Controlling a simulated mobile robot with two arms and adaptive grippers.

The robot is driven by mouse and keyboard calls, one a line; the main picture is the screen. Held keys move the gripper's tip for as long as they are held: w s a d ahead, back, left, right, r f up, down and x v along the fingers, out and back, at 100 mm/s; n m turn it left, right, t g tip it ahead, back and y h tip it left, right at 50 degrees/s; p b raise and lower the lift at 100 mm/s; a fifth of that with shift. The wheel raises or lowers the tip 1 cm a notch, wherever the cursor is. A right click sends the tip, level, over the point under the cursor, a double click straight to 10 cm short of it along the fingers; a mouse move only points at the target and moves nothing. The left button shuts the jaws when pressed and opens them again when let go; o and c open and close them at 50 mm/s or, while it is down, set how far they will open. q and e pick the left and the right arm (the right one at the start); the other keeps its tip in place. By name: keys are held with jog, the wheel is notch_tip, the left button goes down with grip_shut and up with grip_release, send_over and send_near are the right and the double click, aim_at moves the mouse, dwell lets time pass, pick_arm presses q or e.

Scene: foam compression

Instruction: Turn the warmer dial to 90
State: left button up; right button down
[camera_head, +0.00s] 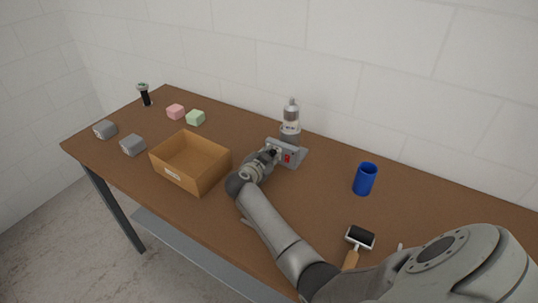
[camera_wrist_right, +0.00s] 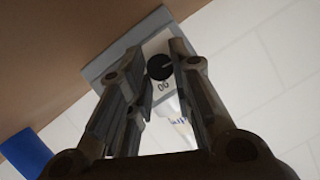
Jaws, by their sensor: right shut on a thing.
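The warmer (camera_head: 299,157) is a small grey unit with a red switch on its front panel, standing toward the back middle of the table. The gripper largely hides the dial in the head view. My left gripper is out of view.
An open cardboard box (camera_head: 190,178) stands left of my right arm. Pink (camera_head: 176,112) and green (camera_head: 195,118) blocks, grey pieces (camera_head: 133,145) and a dark item (camera_head: 145,95) lie farther left.

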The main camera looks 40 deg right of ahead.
aim_at(264, 185)
jog(key=shift+s+f+m+t+p, duration=0.1)
jog(key=shift+f+m+t+p, duration=0.1)
jog(key=shift+m+t, duration=0.55)
jog(key=shift+s+f+m+t+p, duration=0.1)
jog(key=shift+m+t+p, duration=0.2)
jog(key=shift+m, duration=0.75)
jog(key=c, duration=1.3)
grip_release()
jog(key=shift+w, duration=0.1)
jog(key=shift+o, duration=0.2)
jog(key=shift+r, duration=0.1)
jog(key=shift+v, duration=3.75)
jog(key=shift+d, duration=0.1)
